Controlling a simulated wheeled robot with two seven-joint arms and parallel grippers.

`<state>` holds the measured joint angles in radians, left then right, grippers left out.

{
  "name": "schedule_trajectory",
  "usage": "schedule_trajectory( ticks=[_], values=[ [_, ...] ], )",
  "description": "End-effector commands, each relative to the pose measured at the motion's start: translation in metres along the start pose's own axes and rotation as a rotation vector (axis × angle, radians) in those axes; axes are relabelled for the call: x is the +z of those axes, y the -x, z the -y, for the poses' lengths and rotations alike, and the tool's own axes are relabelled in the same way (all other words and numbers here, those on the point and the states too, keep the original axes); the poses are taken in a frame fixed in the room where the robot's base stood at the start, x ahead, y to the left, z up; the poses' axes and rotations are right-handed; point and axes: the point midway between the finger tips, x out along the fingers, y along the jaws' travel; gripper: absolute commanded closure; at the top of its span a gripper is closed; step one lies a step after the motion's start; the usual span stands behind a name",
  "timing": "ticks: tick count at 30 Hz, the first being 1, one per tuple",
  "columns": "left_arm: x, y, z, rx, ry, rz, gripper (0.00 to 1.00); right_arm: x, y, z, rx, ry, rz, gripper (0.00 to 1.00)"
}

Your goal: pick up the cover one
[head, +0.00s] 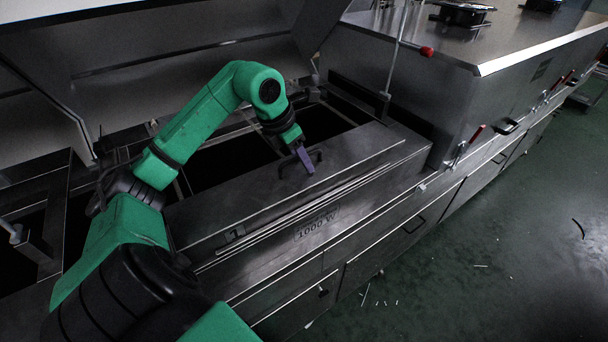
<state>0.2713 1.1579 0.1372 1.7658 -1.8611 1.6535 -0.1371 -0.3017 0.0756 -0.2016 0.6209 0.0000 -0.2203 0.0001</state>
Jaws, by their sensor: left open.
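The metal cover (245,205) is a long dark steel lid lying along the front of the dryer, with "1000 W" lettering on its sloping front side. It has a dark handle (318,156) on its top near the far right end and another small dark fitting (232,235) near its left end. My left gripper (307,168) reaches down from above at the right-hand handle. Its purple finger is close to the handle; I cannot tell whether they touch. The gripper is open, and its far finger is hard to make out. My right gripper is not in view.
Dark open bays (235,160) lie behind the cover. A raised hood panel (220,45) stands at the back. A tall steel housing (500,85) with red-handled latches rises to the right. The green floor (490,260) at front right is mostly clear, with small scattered debris.

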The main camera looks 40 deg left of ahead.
Motion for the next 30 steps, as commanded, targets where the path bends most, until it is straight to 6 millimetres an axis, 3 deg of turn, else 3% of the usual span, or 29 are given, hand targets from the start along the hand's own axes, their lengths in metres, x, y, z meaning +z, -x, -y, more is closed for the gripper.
schedule_trajectory(
  ticks=[11, 12, 15, 16, 30],
  values=[
    [-0.0016, -0.0040, -0.0001, 0.000, 0.000, 0.001, 0.49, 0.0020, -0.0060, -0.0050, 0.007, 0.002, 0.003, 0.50],
    [-0.0014, -0.0035, 0.0000, 0.000, 0.000, 0.001, 0.57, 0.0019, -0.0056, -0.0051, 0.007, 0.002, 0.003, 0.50],
    [-0.0013, -0.0034, 0.0001, 0.000, 0.000, 0.001, 0.95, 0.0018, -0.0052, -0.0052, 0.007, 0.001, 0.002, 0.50],
    [-0.0013, -0.0033, 0.0000, 0.000, 0.000, 0.001, 1.00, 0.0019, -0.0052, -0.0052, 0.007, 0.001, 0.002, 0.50],
    [-0.0014, -0.0033, 0.0001, -0.001, 0.000, 0.000, 1.00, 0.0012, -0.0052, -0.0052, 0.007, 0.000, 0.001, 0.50]
  ],
)
